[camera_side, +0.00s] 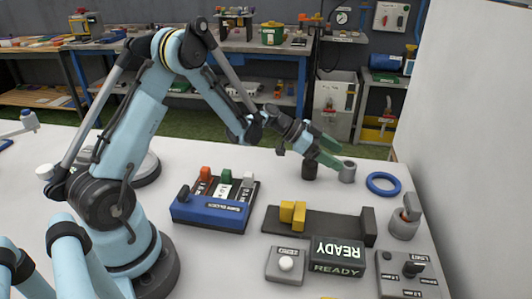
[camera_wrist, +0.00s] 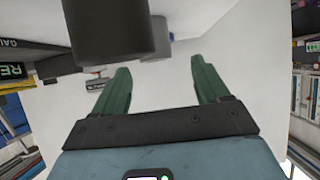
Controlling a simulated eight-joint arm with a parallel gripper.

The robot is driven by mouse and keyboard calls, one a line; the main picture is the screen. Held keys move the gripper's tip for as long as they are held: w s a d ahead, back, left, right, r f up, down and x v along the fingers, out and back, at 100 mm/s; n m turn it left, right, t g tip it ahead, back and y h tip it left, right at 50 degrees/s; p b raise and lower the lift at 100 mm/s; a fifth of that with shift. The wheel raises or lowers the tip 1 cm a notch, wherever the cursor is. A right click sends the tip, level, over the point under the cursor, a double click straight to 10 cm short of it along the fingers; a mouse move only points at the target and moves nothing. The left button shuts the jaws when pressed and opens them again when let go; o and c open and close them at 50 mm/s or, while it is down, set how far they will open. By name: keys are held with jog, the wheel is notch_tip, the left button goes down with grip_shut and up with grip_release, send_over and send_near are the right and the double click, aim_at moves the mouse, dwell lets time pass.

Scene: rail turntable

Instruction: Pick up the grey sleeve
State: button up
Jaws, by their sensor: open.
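The grey sleeve (camera_side: 347,173) is a short light-grey cylinder standing upright on the white table, toward the back. In the wrist view a light-grey cylinder (camera_wrist: 158,44), likely the sleeve, is partly hidden behind a large dark cylinder (camera_wrist: 105,30). My gripper (camera_side: 335,154) has green fingers, which show spread apart and empty in the wrist view (camera_wrist: 160,78). In the side view the fingers are just above and left of the sleeve. They overlap its surroundings, so I cannot tell whether they touch anything.
A dark cylinder (camera_side: 309,171) stands close left of the sleeve, below my fingers. A blue ring (camera_side: 383,183) lies to its right. A dark rail with yellow blocks (camera_side: 293,214), a blue gauge block tray (camera_side: 208,212) and a READY box (camera_side: 338,255) are nearer. A white wall borders the right.

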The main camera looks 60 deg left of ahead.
aim_at(349, 164)
jog(key=shift+d+x, duration=0.2)
jog(key=shift+x, duration=2.55)
jog(key=shift+s, duration=0.2)
jog(key=shift+r, duration=0.1)
jog(key=c, duration=1.3)
